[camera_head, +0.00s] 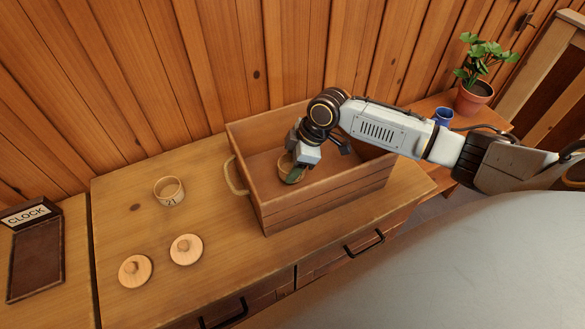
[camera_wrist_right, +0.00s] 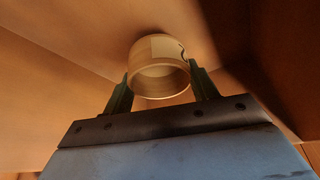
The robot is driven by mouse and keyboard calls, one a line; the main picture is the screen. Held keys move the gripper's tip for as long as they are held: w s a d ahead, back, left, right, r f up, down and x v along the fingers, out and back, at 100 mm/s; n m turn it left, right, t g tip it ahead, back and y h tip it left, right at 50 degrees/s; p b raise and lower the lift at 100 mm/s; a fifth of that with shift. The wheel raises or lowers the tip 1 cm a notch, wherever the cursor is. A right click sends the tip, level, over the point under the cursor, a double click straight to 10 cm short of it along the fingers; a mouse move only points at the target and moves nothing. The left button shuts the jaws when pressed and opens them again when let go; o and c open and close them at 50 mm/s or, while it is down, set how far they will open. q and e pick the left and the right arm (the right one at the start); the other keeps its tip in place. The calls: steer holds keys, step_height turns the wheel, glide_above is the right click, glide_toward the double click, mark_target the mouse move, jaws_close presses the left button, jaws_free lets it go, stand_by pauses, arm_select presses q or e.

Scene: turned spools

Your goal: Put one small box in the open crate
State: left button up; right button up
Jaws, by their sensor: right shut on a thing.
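The open wooden crate (camera_head: 320,206) stands on the cabinet top, with a rope handle on its left end. My right gripper (camera_head: 294,176) reaches down inside the crate and is shut on a small round box (camera_head: 286,164). In the right wrist view the round box (camera_wrist_right: 159,68) sits between the two fingers, open and without a lid, with part of a label showing. I cannot tell whether it touches the crate floor. A second small round box (camera_head: 169,192), marked 21, stands open on the cabinet left of the crate. My left gripper is not in view.
Two round wooden lids with knobs, one (camera_head: 135,270) and another (camera_head: 186,249), lie on the cabinet's front left. A CLOCK sign (camera_head: 27,215) is at far left. A potted plant (camera_head: 474,96) and blue cup (camera_head: 443,116) stand at back right. Plank wall behind.

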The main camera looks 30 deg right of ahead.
steer(key=shift+f, duration=1.35)
steer(key=o, duration=0.9)
steer(key=shift+o, duration=0.2)
steer(key=p+v, duration=0.1)
steer(key=v, duration=1.1)
steer(key=shift+r, duration=0.15)
steer(key=shift+s, duration=0.1)
